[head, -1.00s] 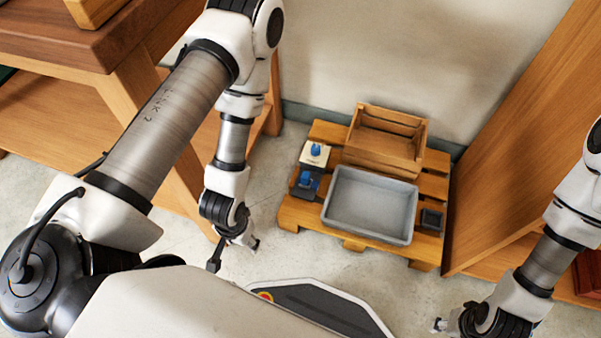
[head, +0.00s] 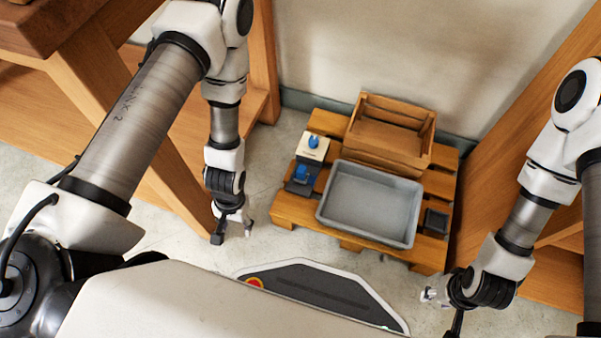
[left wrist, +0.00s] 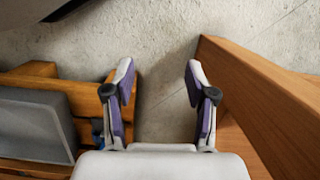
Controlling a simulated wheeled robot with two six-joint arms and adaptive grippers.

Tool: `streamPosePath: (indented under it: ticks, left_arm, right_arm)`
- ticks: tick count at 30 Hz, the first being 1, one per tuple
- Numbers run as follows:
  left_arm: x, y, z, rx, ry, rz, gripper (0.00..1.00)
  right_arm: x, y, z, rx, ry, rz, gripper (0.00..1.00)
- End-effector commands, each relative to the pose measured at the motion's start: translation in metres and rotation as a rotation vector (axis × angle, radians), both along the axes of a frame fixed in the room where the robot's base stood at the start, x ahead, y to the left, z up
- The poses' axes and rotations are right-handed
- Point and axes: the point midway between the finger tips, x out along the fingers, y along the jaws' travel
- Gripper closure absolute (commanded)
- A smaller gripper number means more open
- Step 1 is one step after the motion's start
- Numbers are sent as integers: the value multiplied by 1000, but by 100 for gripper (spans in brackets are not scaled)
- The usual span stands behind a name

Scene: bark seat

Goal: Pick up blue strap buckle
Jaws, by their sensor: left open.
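Two small blue pieces lie on the left side of the wooden pallet: one blue piece (head: 313,141) on a cream block, the other blue piece (head: 301,173) on a dark block nearer me. I cannot tell which is the strap buckle. My left gripper (head: 232,234) is open and empty, pointing down left of the pallet and apart from both. In the left wrist view its spread fingers (left wrist: 159,78) have bare floor between them; a bit of blue (left wrist: 97,129) shows beside the left finger, mostly hidden. My right gripper (head: 443,308) looks open and empty, in front of the pallet's right corner.
The pallet (head: 290,211) also bears a grey bin (head: 322,208), a wooden crate (head: 385,136) behind it and a small dark box (head: 436,221) at right. A wooden table leg (left wrist: 260,85) stands close to my left gripper. A wooden panel (head: 530,110) rises at right.

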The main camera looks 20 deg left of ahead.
Motion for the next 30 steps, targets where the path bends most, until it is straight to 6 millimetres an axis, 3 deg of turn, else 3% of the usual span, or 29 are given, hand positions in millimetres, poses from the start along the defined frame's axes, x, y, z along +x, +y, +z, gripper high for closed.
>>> streamPosePath:
  ticks: [5,7,12,14,17,30]
  left_arm:
    - [75,-15,-12,7,-8,-6,44]
    - [113,-27,-11,4,-23,-15,44]
    - [215,-78,7,-20,-125,-68,44]
    - [237,-93,13,-26,-172,-91,44]
    - [237,-104,7,-24,-178,-119,44]
    - [240,-99,-63,-23,-179,-116,44]
  right_arm:
    - [0,0,6,0,0,0,60]
    - [0,0,9,0,0,0,60]
    - [0,0,19,0,0,0,60]
    - [0,0,21,0,0,0,60]
    - [0,0,18,0,-1,0,60]
    - [0,0,-30,0,0,0,60]
